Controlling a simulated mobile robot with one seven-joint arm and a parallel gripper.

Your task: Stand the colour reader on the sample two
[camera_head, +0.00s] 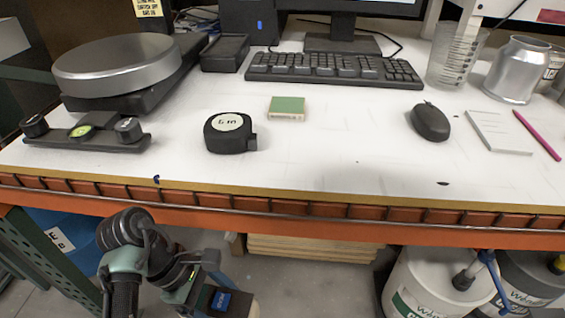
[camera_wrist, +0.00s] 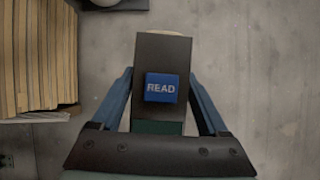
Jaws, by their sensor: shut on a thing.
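The colour reader (camera_wrist: 165,55), a dark block with a blue READ button, is between the two blue fingers of my gripper (camera_wrist: 160,88) in the wrist view. My gripper is shut on it. In the head view my gripper (camera_head: 205,284) holds the reader (camera_head: 222,302) low, in front of the bench and below its top. A small green-topped block (camera_head: 287,105) lies on the white bench top, in front of the keyboard; it looks like a sample, but no number is readable on it. The reader is well apart from it.
A tape measure (camera_head: 228,134) stands left of the green block, and a mouse (camera_head: 430,122) lies to the right. A keyboard (camera_head: 335,69) is behind. The bench's orange front edge (camera_head: 300,224) lies between my gripper and the top.

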